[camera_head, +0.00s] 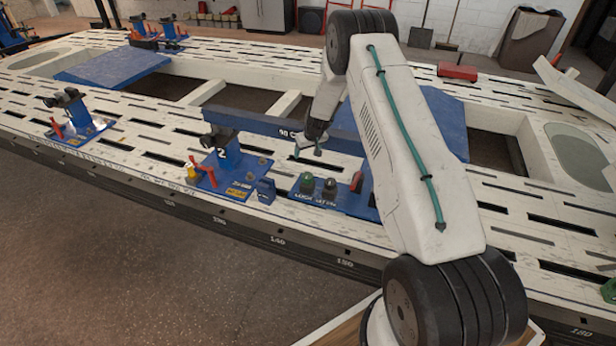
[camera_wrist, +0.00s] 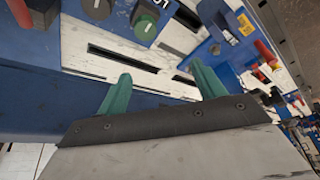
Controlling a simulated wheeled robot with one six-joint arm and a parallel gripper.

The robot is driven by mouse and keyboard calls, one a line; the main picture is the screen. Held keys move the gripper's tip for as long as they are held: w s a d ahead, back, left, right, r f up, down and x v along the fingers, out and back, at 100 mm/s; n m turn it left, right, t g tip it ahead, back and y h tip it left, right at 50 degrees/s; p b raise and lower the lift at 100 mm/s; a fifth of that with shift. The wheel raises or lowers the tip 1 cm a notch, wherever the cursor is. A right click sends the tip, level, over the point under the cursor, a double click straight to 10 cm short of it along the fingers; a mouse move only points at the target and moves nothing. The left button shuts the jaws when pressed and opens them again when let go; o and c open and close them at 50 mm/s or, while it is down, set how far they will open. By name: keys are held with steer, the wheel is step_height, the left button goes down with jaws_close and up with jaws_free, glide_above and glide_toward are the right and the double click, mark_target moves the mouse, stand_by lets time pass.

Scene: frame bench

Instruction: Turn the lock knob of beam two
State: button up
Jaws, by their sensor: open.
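The wrist view shows the green knob (camera_wrist: 146,22) and the dark knob (camera_wrist: 96,8) at the top, beyond the fingers.
A red lever (camera_head: 206,172) sticks up by the stand; another red part (camera_head: 357,181) stands right of the knobs. A small blue block (camera_head: 266,191) sits between the two bases. Another blue stand (camera_head: 75,112) is at the left. The slotted white bench (camera_head: 150,160) has dark openings.

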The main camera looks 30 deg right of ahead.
glide_toward(308, 176)
steer(key=x, duration=0.9)
steer(key=shift+a+f, duration=0.1)
steer(key=shift+a, duration=0.05)
steer(key=c, duration=1)
